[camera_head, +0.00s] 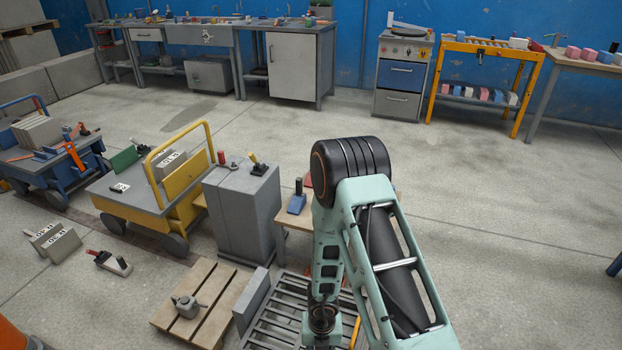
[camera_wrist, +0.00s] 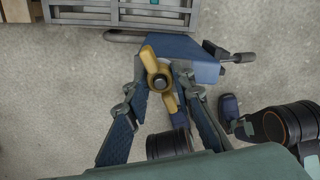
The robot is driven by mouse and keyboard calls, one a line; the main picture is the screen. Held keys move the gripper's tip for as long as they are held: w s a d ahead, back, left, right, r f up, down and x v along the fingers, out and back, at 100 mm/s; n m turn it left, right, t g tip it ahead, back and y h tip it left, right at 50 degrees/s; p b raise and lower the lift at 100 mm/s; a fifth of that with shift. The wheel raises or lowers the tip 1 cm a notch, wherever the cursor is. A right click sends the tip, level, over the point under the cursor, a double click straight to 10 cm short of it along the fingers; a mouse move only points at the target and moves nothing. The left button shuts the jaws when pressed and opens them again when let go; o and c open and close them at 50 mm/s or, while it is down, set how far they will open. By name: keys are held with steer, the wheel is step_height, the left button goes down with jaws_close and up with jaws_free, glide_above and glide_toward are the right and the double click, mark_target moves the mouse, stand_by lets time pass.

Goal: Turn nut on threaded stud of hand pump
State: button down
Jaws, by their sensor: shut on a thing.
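In the wrist view a brass-coloured wing nut (camera_wrist: 158,78) sits around a dark round stud end (camera_wrist: 160,81). One wing points up and left, the other down and right. The blue body of what looks like the hand pump (camera_wrist: 185,47) lies behind it, with a dark handle-like part (camera_wrist: 236,57) to the right. My gripper (camera_wrist: 160,74) has one finger on each side of the nut and is shut on it. The exact finger contact is hard to see. In the head view my arm hides the gripper, nut and pump.
In the head view a slatted metal rack (camera_head: 277,325) and a wooden pallet (camera_head: 228,293) lie beside my arm. A grey cabinet (camera_head: 240,215) and yellow cart (camera_head: 182,192) stand left. Workbenches line the blue wall. The floor to the right (camera_head: 520,215) is mostly clear.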

steer(key=c, duration=1.6)
jaws_free()
steer(key=shift+r, duration=0.1)
